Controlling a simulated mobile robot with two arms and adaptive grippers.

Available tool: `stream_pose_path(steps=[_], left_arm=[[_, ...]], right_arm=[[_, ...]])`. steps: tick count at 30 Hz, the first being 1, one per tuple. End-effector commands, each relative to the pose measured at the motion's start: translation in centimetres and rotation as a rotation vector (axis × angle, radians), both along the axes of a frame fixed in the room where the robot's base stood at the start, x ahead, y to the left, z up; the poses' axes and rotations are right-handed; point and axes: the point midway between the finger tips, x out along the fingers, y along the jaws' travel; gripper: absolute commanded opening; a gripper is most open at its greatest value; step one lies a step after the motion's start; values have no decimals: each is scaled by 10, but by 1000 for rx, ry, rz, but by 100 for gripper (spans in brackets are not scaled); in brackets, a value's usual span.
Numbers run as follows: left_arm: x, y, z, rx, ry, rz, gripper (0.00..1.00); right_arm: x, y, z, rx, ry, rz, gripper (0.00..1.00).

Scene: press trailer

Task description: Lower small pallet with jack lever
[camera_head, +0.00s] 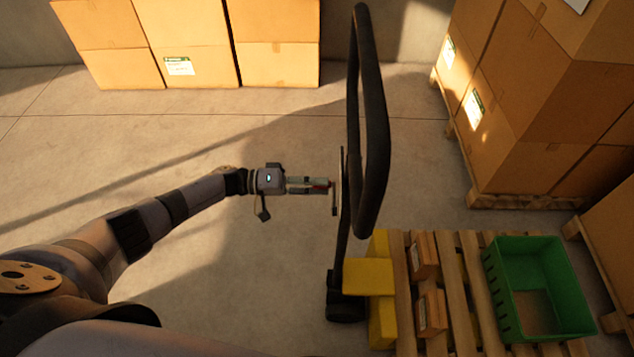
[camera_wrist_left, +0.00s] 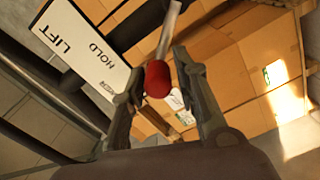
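The pallet jack's black looped handle (camera_head: 372,120) stands upright in the middle of the head view, above its yellow body (camera_head: 368,277). The small wooden pallet (camera_head: 402,290) lies to the right of the yellow body. My left gripper (camera_head: 326,187) is just left of the handle's column. In the left wrist view, the lever's red knob (camera_wrist_left: 158,79) is on a metal rod (camera_wrist_left: 166,38), between the spread fingers of that gripper (camera_wrist_left: 160,75). My right gripper is not seen.
The pallet carries a green crate (camera_head: 570,300) and small cardboard boxes (camera_head: 430,312). Tall stacks of cartons stand at the right (camera_head: 540,100) and along the back wall (camera_head: 185,40). The concrete floor (camera_head: 220,130) left of the jack is clear.

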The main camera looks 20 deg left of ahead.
Motion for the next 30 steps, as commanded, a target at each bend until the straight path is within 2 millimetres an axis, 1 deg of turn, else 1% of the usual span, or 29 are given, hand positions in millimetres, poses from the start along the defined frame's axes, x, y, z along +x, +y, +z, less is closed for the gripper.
stream_pose_path(steps=[1, 5, 13, 16, 20, 27, 30], left_arm=[[0, 0, 0, 0, 0, 0, 34], [0, 0, 0, 0, -1, -1, 41], [0, 0, 0, 0, -2, -1, 41], [-2, 6, 0, 1, -2, -1, 41], [-7, 25, 0, 3, 0, 1, 41], [-21, 75, 1, 2, -1, 1, 41], [-26, 92, 1, 2, -1, 2, 41]], right_arm=[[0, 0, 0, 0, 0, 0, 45], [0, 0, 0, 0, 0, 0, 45], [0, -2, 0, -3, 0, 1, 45], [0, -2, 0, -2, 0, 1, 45], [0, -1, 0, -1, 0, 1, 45], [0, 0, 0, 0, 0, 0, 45], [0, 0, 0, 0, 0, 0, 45]])
